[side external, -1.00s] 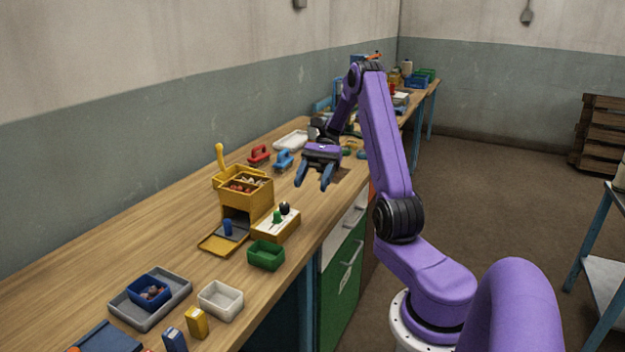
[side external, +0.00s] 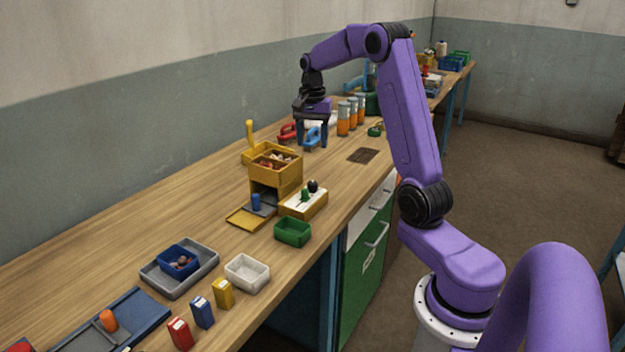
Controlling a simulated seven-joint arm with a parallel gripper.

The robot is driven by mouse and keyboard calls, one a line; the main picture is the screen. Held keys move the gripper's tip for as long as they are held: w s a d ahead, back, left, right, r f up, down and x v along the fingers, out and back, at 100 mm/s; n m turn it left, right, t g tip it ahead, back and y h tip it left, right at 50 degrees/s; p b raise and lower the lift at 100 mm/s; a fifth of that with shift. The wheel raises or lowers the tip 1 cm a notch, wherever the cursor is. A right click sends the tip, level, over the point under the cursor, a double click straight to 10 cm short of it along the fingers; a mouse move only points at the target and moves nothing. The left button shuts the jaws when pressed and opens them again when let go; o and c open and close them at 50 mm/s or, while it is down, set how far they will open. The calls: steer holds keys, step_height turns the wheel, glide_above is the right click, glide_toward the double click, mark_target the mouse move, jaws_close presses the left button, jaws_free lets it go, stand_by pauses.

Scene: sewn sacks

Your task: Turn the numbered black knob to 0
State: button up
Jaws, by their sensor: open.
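A small black knob (side external: 313,186) stands on the white top of a yellow box (side external: 308,208), beside a green knob (side external: 304,194). The numbers and the black knob's setting are too small to read. My gripper (side external: 311,143) points down with its fingers apart, above the bench and behind the yellow box in the side external view. It is well apart from the black knob. A blue handled object (side external: 313,137) shows between and behind its fingers; I cannot tell whether they touch it.
A yellow bin unit (side external: 275,172) stands just left of the knob box, and a green tray (side external: 293,232) lies in front. Orange jars (side external: 343,118) stand right of my gripper. A red handled object (side external: 287,133) lies to its left.

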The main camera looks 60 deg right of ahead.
mark_target(312, 182)
step_height(312, 182, down, 13)
steer(key=shift+f, duration=0.1)
stand_by(0.3)
steer(key=shift+c, duration=0.2)
steer(key=c, duration=1)
